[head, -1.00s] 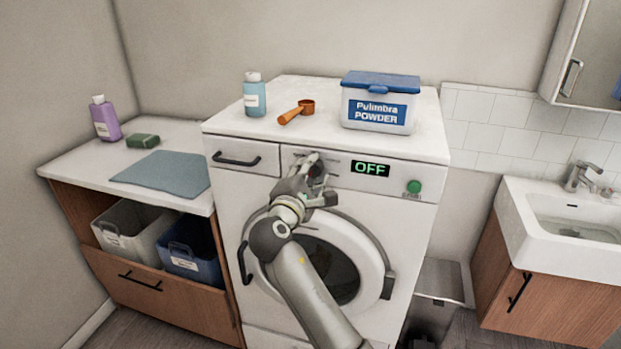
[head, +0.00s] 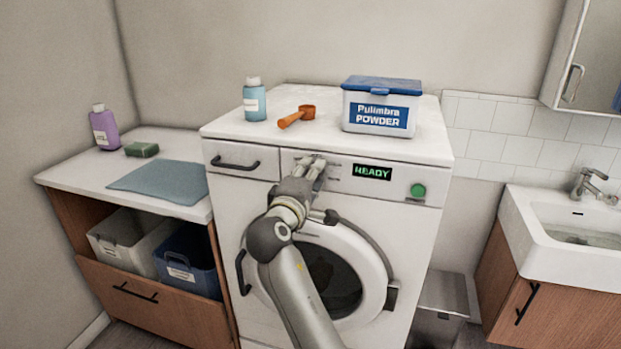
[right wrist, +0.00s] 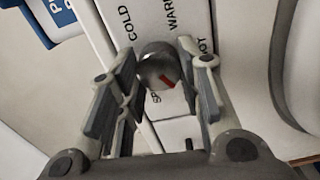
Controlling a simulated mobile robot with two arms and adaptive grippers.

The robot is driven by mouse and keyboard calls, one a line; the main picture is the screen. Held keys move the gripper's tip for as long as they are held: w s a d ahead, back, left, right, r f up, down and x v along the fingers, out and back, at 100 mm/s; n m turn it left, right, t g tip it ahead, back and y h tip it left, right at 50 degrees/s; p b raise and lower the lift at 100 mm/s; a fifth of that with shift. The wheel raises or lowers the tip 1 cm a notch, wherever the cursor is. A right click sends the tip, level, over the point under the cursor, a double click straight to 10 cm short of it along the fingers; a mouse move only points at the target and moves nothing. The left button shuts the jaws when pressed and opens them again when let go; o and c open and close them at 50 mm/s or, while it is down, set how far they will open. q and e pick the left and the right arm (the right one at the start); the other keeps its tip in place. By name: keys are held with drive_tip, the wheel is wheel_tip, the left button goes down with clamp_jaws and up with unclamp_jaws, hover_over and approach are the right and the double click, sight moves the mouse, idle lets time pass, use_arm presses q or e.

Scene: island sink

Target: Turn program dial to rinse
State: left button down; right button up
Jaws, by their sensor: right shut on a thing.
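The washing machine (head: 225,200) has a front panel with a lit display (head: 371,172) that reads READY. My right gripper (head: 313,168) is at the panel left of the display and hides the program dial in the head view. In the right wrist view the dial (right wrist: 157,62) is a dark round knob with a red mark. It sits between the two fingers of my right gripper (right wrist: 163,68), which is shut on it. Labels COLD and WARM show beyond it, with other words partly covered. My left gripper is not in view.
A powder box (head: 378,110), an orange scoop (head: 297,116) and a blue bottle (head: 254,100) stand on top of the machine. A green round button (head: 418,190) is right of the display.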

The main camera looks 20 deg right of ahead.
drive_tip(key=shift+f, duration=0.1)
drive_tip(key=o, duration=1)
drive_tip(key=shift+o, duration=0.2)
